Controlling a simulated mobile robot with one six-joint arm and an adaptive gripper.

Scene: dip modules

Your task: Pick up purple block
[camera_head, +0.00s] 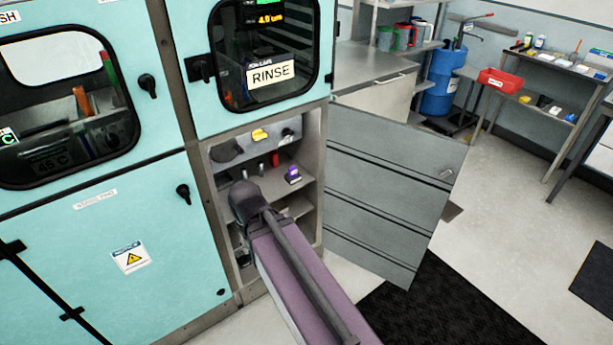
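A small purple block (293,174), with a pale patch on its front, sits on a shelf inside the open cabinet (317,175) under the RINSE window. My arm reaches from the bottom of the picture to the cabinet opening, and its dark joint is just left of and below the block. My gripper cannot be made out; the arm hides part of the lower cabinet. No contact with the block shows.
A red cylinder (275,158) stands behind the block. A yellow item (260,135) is higher up in the cabinet. The grey cabinet door (390,195) stands open to the right. A dark mat (440,310) lies on the floor. Benches and a blue drum (441,85) are farther back.

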